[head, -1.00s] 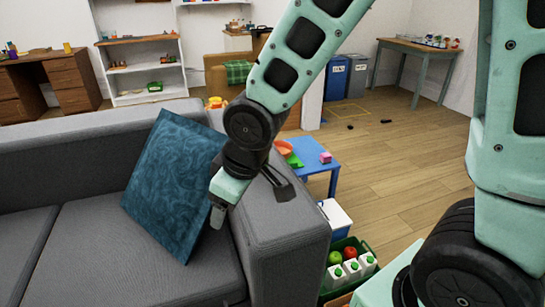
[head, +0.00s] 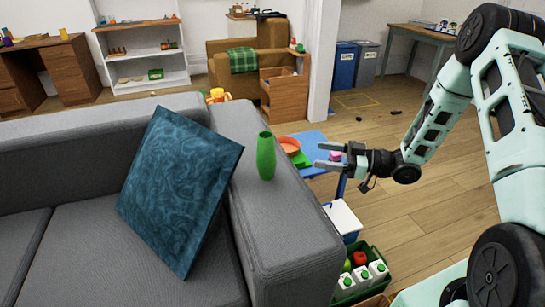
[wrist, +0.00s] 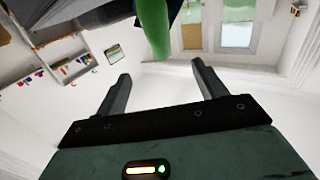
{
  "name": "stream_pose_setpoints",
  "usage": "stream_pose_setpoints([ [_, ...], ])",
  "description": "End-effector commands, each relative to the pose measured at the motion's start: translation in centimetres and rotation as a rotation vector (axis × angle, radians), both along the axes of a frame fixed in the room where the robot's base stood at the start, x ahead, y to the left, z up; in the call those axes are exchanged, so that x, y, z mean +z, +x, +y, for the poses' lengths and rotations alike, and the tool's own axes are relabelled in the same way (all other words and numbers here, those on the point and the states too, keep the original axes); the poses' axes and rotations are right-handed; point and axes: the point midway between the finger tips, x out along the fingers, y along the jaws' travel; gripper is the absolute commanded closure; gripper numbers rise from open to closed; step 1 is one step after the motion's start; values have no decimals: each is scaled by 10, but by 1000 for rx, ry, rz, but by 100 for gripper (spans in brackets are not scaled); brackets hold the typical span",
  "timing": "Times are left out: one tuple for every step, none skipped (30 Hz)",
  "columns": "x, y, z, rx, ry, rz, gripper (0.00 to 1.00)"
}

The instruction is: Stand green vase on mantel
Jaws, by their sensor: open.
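The green vase (head: 266,156) stands upright on the grey sofa's right armrest in the head view. My gripper (head: 322,155) is open and empty to the right of the vase, its fingers pointing left toward it with a gap between. In the wrist view the vase (wrist: 154,28) shows at the top, beyond the tips of my open gripper (wrist: 161,72) and not between them. I cannot make out the mantel in these frames.
A blue cushion (head: 175,190) leans on the grey sofa (head: 85,235). A blue low table (head: 313,140) with an orange bowl (head: 289,145) lies behind my gripper. A green crate (head: 372,255) with cartons stands right of the armrest. Wooden floor is open at the right.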

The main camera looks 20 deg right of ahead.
Motion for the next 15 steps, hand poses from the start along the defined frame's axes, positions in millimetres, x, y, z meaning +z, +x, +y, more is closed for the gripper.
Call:
stream_pose_setpoints([
  [0,0,2,5,9,-5,30],
  [1,2,4,7,11,-6,30],
  [1,4,9,9,12,-7,30],
  [1,7,13,10,11,-7,30],
  [1,10,18,10,11,-7,30],
  [1,14,25,10,11,-7,30],
  [1,18,30,11,11,-7,30],
  [1,21,35,9,11,-6,30],
  [1,26,43,10,11,-6,30],
  [1,29,48,10,11,-6,30],
  [1,33,53,9,11,-6,30],
  [0,38,60,9,10,-5,30],
  [1,41,66,9,11,-6,30],
  [1,44,71,9,11,-6,30],
  [0,49,77,8,10,-5,30],
])
